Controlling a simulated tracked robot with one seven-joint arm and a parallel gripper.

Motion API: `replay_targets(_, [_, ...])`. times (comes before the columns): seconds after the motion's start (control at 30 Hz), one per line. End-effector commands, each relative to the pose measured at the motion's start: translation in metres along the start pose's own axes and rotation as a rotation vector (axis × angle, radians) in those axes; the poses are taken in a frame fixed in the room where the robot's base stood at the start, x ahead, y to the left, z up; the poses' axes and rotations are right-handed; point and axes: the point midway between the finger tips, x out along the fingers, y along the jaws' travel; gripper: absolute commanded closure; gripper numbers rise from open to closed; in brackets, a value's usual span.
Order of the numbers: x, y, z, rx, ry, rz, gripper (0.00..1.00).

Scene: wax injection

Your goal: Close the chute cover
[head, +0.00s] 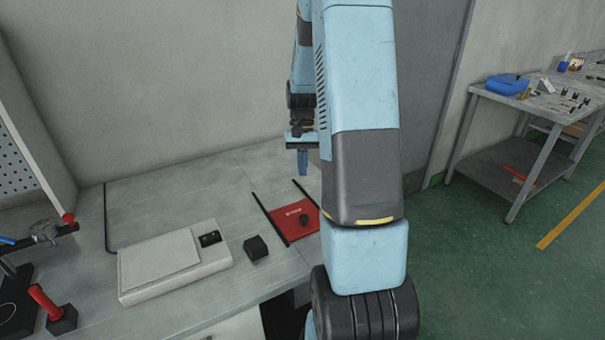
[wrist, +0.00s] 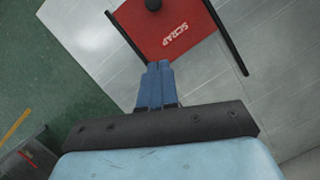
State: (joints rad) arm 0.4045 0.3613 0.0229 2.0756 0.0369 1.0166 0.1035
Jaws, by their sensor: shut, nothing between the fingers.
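The chute cover is a red plate (head: 286,221) lettered SCRAP with a black knob (head: 304,217). It lies flat between two black rails on the bench. In the head view it sits at the near end of the rails, with bare grey surface between them behind it. My gripper (head: 303,174) points down beyond the cover's far edge, its blue fingers shut and empty. In the wrist view my fingertips (wrist: 160,66) appear beside the edge of the red cover (wrist: 178,30); I cannot tell whether they touch. The knob (wrist: 153,4) is partly cut off. No chute opening is visible.
A black block (head: 256,248) and a pale flat scale-like device (head: 172,266) stand left of the cover. A red-handled tool (head: 52,309) is at the far left. The wall is behind the bench. A side table (head: 535,105) stands at right.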

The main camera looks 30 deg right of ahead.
Motion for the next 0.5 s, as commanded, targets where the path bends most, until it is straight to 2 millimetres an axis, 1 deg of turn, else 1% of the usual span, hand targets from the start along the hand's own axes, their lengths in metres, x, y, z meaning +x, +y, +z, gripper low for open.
replay_targets(0.1, [0.022,0.000,0.001,0.000,-0.005,0.001,1.00])
replay_targets(0.4, [0.075,0.000,0.001,-0.001,-0.005,0.001,1.00])
replay_targets(0.47, [0.084,0.000,0.001,-0.001,-0.004,0.001,1.00])
replay_targets(0.5, [0.085,0.000,0.009,-0.002,-0.001,0.000,1.00])
